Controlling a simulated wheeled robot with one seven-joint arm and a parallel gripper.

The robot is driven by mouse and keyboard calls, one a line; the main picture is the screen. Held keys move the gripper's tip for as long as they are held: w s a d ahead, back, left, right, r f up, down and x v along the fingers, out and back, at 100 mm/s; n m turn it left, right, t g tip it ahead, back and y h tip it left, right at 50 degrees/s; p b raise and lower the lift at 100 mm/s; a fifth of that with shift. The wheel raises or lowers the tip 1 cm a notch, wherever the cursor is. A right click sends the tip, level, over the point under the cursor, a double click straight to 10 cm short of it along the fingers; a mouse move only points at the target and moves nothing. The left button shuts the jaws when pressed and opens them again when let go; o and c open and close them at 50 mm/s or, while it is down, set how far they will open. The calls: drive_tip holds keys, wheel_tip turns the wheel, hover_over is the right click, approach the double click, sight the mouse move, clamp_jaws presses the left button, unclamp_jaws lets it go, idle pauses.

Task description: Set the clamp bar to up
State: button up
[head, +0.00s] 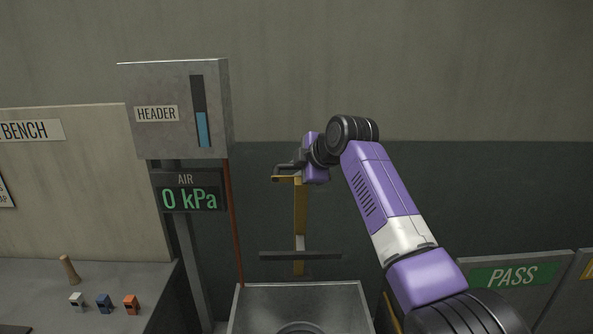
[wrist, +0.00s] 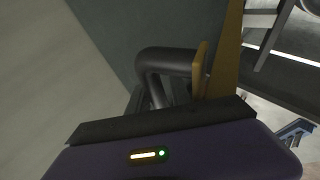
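A yellow upright post (head: 300,208) stands behind the metal box, with a dark horizontal bar (head: 300,255) across its lower part. At the top of the post is a dark bent tube handle (head: 284,168) with a yellow bracket. I take this handle to be part of the clamp bar, but cannot be sure. The handle fills the middle of the wrist view (wrist: 168,60), beside the yellow post (wrist: 228,55). My gripper (head: 300,170) is at the handle, coming from the right. Its fingertips are mostly hidden, so I cannot tell whether they grip it.
An open metal box (head: 252,306) stands below the post. A HEADER gauge box (head: 180,110) and an AIR display reading 0 kPa (head: 188,194) are on the left. A bench (head: 60,305) holds small blocks and a peg. A PASS panel (head: 512,277) is at right.

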drive_tip(key=shift+s+f, duration=0.1)
drive_tip(key=shift+f, duration=0.5)
drive_tip(key=r+b+v, duration=0.1)
drive_tip(key=b+v, duration=0.1)
drive_tip(key=v, duration=0.6)
drive_tip(key=shift+w, duration=0.2)
